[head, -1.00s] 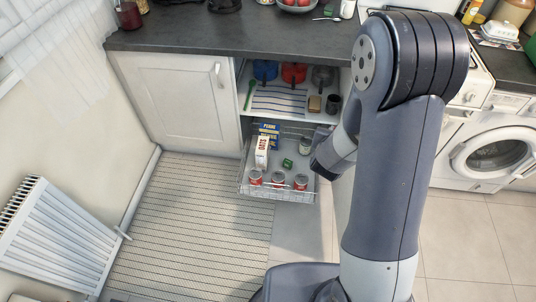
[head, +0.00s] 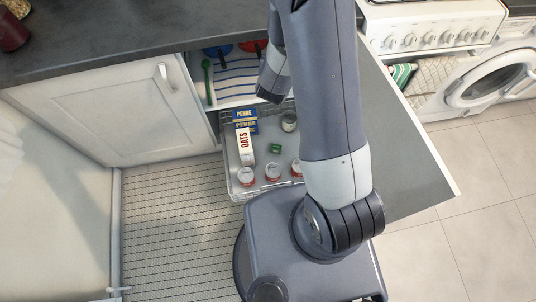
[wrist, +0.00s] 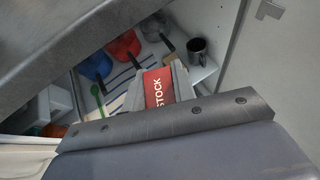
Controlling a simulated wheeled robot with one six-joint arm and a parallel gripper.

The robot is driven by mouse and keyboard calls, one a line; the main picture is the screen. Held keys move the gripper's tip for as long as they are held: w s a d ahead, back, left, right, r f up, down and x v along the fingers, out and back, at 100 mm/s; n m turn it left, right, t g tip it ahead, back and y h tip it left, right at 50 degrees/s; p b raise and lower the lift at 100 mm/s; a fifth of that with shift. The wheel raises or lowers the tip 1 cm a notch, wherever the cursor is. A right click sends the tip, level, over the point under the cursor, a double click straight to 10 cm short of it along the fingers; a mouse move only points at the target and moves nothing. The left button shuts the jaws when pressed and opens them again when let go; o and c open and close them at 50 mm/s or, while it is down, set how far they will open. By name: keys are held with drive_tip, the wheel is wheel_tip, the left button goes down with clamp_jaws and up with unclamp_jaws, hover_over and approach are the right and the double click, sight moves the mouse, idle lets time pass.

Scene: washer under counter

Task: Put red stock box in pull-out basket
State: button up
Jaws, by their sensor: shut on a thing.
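The red stock box (wrist: 157,88), with white STOCK lettering, is held between the grey fingers of my gripper (wrist: 160,85) in the wrist view. My gripper is shut on it. In the head view my arm hides the box and the fingers. The pull-out basket (head: 233,193) is drawn out below the shelf, left of my arm in the head view. It holds blue penne boxes (head: 245,121), an oats carton (head: 244,146), a small green box (head: 275,148), a jar (head: 289,122) and red cans (head: 272,172) along its front.
Above the basket, a shelf carries a striped cloth (wrist: 122,82), blue and red pots (wrist: 123,45) and a dark mug (wrist: 197,51). The counter edge (wrist: 75,55) overhangs it. An open door panel (head: 405,150) stands right of my arm in the head view. A striped rug (head: 170,230) lies left.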

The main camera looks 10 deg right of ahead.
drive_tip(key=w+d+f+m+g+h+b, duration=0.1)
drive_tip(key=d+f+b, duration=0.1)
drive_tip(key=f+b, duration=0.8)
drive_tip(key=w+d+f+m+h+b, duration=0.1)
drive_tip(key=w+d+f+b, duration=0.15)
drive_tip(key=f+b, duration=0.85)
drive_tip(key=m+g+h+b, duration=0.2)
drive_tip(key=m+b, duration=0.1)
drive_tip(key=b, duration=0.9)
hover_over(295, 141)
wheel_tip(295, 141, down, 27)
wheel_tip(295, 141, down, 10)
drive_tip(key=b, duration=0.3)
drive_tip(key=shift+r+b, duration=0.1)
drive_tip(key=shift+b, duration=0.3)
drive_tip(key=shift+f+b, duration=0.45)
drive_tip(key=shift+b, duration=0.1)
drive_tip(key=shift+f, duration=0.2)
drive_tip(key=o, duration=1)
drive_tip(key=shift+r, duration=0.1)
